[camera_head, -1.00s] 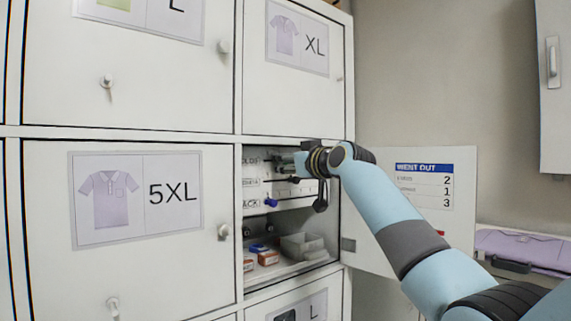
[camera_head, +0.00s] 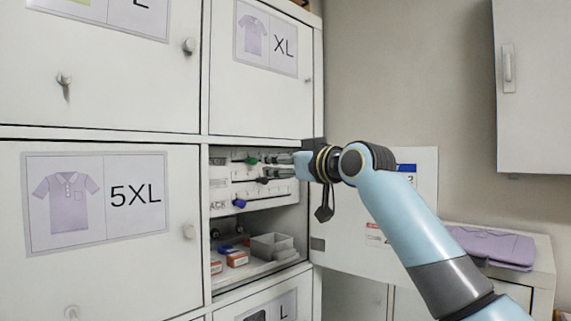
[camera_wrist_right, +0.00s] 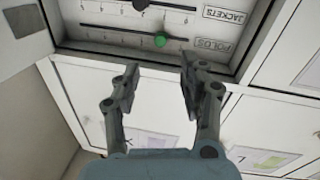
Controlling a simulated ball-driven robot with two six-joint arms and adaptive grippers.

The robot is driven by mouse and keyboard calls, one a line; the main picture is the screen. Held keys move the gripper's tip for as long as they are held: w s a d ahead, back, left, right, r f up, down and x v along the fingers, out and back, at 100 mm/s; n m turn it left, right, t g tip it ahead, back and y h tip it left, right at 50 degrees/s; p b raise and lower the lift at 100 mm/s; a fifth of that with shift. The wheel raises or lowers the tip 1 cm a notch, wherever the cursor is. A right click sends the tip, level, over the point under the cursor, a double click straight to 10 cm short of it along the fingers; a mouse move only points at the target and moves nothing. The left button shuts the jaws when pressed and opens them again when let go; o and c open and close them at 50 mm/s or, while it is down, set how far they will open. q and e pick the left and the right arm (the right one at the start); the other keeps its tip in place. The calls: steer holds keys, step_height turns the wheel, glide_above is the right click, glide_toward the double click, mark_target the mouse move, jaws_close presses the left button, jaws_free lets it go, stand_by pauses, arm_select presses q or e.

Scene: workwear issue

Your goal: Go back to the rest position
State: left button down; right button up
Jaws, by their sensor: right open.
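My right gripper (camera_head: 277,169) is at the open locker compartment, in front of a white panel (camera_head: 285,201) with slider knobs. In the right wrist view its two fingers (camera_wrist_right: 159,72) are spread with nothing between them. A blue knob (camera_head: 240,203) is lower on the panel. My right arm comes in from the lower right. My left gripper is not in view.
The open compartment door (camera_head: 335,248) stands to the right, partly behind my arm. Small orange-and-white boxes (camera_head: 237,259) and a grey tray (camera_head: 270,245) are below the panel. A folded lilac garment (camera_head: 490,245) lies on a cabinet at right. Closed locker doors (camera_head: 110,275) fill the left.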

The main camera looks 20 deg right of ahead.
steer(key=shift+v, duration=0.8)
steer(key=s+d+f+m+g+h+b, duration=0.1)
steer(key=s+f+g+b, duration=0.15)
steer(key=f, duration=1.65)
steer(key=s+f+m+g+h+b, duration=0.1)
steer(key=s+f+g+b, duration=0.2)
steer(key=f, duration=1.7)
steer(key=s+d+f+g+b, duration=0.15)
steer(key=s+f, duration=0.25)
steer(key=f, duration=0.4)
steer(key=s+f+m+g+h+b, duration=0.15)
steer(key=s+f, duration=0.25)
steer(key=f, duration=0.4)
steer(key=s+f+g+y+b, duration=0.15)
steer(key=s+f, duration=0.25)
steer(key=f, duration=0.5)
steer(key=s+f+g+h+b, duration=0.2)
steer(key=s+f+g+b, duration=0.15)
steer(key=s+f, duration=1.6)
steer(key=s+f+g, duration=0.1)
steer(key=s+f, duration=0.2)
steer(key=s, duration=0.5)
steer(key=s+f+g+b, duration=0.1)
steer(key=s+f, duration=0.3)
steer(key=s, duration=0.5)
steer(key=s+f+g, duration=0.1)
steer(key=s+f, duration=0.2)
steer(key=s, duration=0.5)
steer(key=shift+s+d+h, duration=0.3)
